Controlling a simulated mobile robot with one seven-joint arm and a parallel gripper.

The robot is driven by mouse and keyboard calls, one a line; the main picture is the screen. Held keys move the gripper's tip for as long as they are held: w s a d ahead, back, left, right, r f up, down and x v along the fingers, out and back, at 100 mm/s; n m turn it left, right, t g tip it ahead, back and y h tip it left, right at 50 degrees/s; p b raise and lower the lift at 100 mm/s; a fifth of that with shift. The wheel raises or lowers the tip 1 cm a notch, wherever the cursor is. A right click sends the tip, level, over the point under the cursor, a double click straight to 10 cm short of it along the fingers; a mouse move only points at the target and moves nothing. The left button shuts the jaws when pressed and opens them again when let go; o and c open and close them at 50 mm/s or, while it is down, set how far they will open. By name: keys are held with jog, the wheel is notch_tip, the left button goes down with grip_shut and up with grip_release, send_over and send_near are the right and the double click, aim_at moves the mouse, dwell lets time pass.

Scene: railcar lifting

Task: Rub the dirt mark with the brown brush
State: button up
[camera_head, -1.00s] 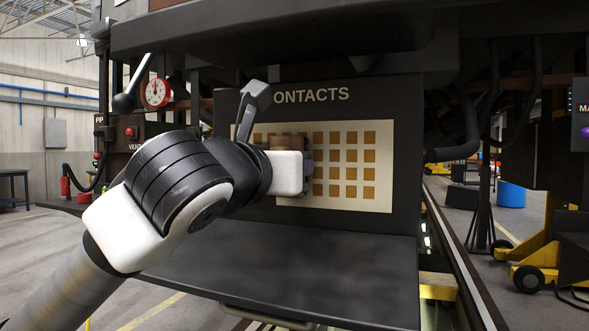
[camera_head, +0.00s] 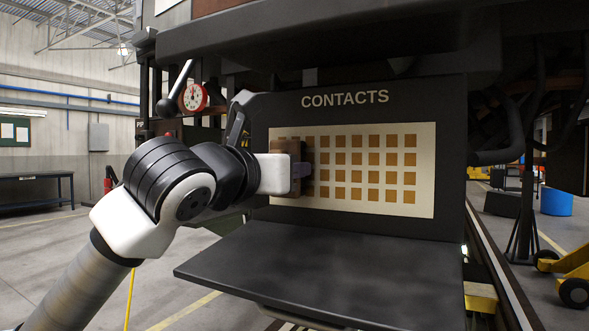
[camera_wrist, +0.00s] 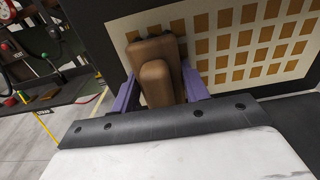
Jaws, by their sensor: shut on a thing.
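The brown brush (camera_wrist: 156,80) is held between the two purple fingers of my gripper (camera_wrist: 157,92) in the wrist view. In the head view the brush (camera_head: 287,148) shows as a brown block at the left part of the cream contacts panel (camera_head: 365,207). My gripper (camera_head: 298,178) is shut on it, with the white hand to its left. The brush lies in front of or against the panel; I cannot tell whether it touches. The panel carries rows of orange-brown squares. I cannot make out a dirt mark; the brush and gripper hide part of the panel's left side.
A dark shelf (camera_head: 330,270) juts out below the panel. A red-rimmed gauge (camera_head: 193,97) and a black lever (camera_head: 175,88) are at the upper left. A dark overhang (camera_head: 330,40) spans above. A yellow jack (camera_head: 572,265) stands at right.

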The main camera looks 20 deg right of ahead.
aim_at(330, 166)
jog(key=shift+w+a+r, duration=0.15)
jog(key=shift+w+r, duration=0.05)
jog(key=shift+w, duration=0.05)
